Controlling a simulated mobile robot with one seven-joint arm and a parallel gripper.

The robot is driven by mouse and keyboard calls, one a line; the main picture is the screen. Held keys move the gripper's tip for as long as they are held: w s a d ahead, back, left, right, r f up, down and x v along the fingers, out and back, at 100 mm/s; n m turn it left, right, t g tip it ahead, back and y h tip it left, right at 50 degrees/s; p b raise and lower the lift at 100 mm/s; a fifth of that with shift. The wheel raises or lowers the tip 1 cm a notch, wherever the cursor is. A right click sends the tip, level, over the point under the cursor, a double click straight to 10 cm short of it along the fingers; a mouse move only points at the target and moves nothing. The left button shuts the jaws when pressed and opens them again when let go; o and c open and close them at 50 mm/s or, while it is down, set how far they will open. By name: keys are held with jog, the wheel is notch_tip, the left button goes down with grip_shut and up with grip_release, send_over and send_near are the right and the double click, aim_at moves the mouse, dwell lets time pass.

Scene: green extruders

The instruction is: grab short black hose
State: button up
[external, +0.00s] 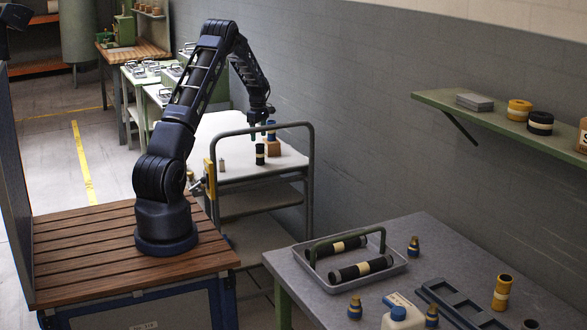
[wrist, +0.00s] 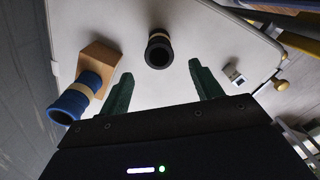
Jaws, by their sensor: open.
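The short black hose (external: 260,153) stands upright on the white top of a cart, with a pale band around it. In the wrist view the black hose (wrist: 159,48) is seen from above, its dark open end facing the camera. My gripper (external: 262,127) is above the cart, over the hose. In the wrist view my gripper (wrist: 163,82) has its two green fingers spread wide and empty. The hose lies beyond the fingertips, roughly in line with the gap between them, and does not touch them.
A small metal piece (wrist: 234,74) lies to the right. The cart has a raised rail (external: 310,150). A tray with two long black hoses (external: 362,268) is on the grey table.

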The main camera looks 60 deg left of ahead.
aim_at(260, 153)
jog(key=shift+w+d+f, duration=0.1)
jog(key=shift+d+f, duration=0.05)
jog(key=shift+f, duration=2.3)
jog(key=shift+w+d+f, duration=0.1)
jog(key=shift+f, duration=2.3)
jog(key=c, duration=1.1)
jog(key=shift+c, duration=0.2)
